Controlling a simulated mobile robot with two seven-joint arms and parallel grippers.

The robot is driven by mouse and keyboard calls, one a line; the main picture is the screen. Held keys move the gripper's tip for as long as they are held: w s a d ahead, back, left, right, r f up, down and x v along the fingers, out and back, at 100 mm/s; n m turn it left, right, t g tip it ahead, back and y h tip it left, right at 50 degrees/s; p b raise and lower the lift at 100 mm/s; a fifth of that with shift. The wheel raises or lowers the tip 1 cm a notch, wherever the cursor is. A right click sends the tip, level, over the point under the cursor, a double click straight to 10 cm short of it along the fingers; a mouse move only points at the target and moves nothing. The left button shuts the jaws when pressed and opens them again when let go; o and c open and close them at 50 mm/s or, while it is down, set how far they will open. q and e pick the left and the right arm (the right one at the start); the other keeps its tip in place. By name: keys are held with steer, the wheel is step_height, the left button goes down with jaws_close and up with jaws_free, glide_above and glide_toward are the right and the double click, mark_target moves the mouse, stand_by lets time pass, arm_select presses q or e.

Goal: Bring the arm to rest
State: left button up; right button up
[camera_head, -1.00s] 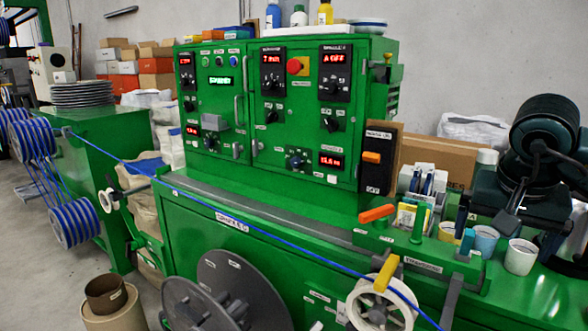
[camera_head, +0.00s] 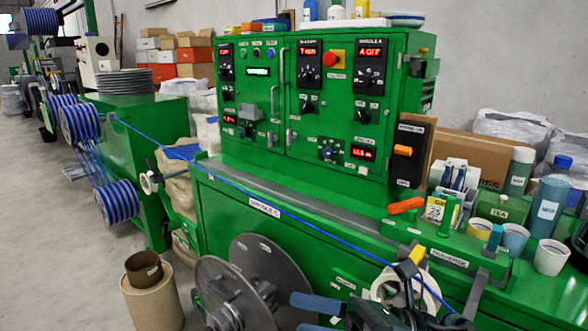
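A dark gripper (camera_head: 318,316), which I take as my right one, is low in the head view, cut by the bottom edge. Its two blue-grey fingers point left and look apart, with nothing seen between them. It is in front of the grey reel and left of the white spool (camera_head: 383,287), which it partly hides. A dark piece of my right arm shows at the right edge. The blue cable (camera_head: 295,220) runs from the blue-wound spools at left across the machine front to the lower right. My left gripper is not in view.
The green machine (camera_head: 300,170) with its control panel fills the middle. A large grey reel (camera_head: 262,268) stands low in front. Cups, a blue bottle (camera_head: 548,205) and a green box (camera_head: 503,208) crowd the right ledge. A cardboard tube (camera_head: 152,295) stands on the floor at left.

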steer(key=w+d+f+m+t+h, duration=0.1)
steer(key=d+f+m+t+h, duration=0.3)
steer(key=m, duration=0.7)
steer(key=w+d+f+m+t+h, duration=0.15)
steer(key=f+m+t+h, duration=0.35)
steer(key=m, duration=0.5)
steer(key=w+d+f+m+t+h, duration=0.1)
steer(key=d+f+m+t+h, duration=0.15)
steer(key=f+m+t, duration=0.65)
steer(key=s+d+f+m+g+h, duration=0.3)
steer(key=s+f+m+g+h, duration=0.3)
steer(key=s+f+m, duration=0.5)
step_height(320, 180, down, 3)
steer(key=m+g, duration=0.2)
steer(key=m, duration=0.1)
steer(key=shift+d+r+g+p, duration=0.2)
steer(key=shift+g+p, duration=0.15)
steer(key=shift+g, duration=0.05)
